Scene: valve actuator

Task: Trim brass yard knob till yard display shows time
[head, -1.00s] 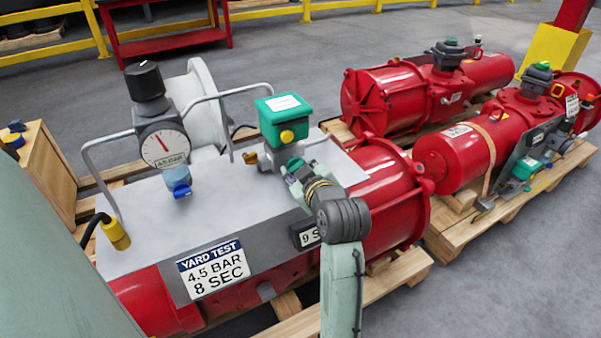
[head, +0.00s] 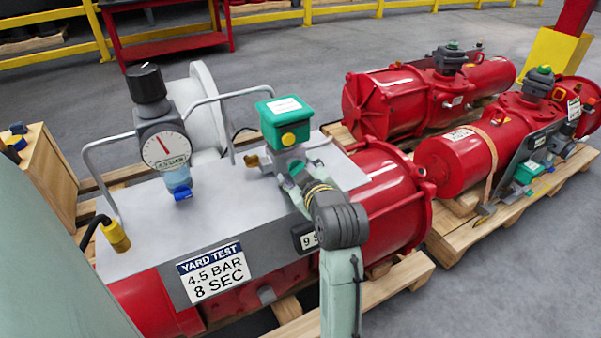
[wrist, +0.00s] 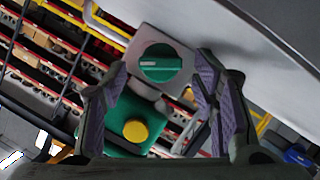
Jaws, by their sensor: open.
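The brass knob (head: 252,161) sticks out to the left of the valve block, under a green box (head: 286,120) with a yellow button. The display (head: 308,239) on the front panel reads "9 S", the rest hidden behind my arm. A sign (head: 214,270) reads "YARD TEST 4.5 BAR 8 SEC". My gripper (wrist: 162,75) is open and empty. In the wrist view, a green round knob with a white mark (wrist: 160,64) on a grey block shows between its fingers; contact is not clear. I cannot make out the brass knob in the wrist view.
A gauge (head: 167,150) labelled 4.5 BAR with a black knob (head: 146,83) stands at the left of the plate. Bent handle rails (head: 106,148) rise from the plate. Other red actuators (head: 460,157) lie on pallets at the right.

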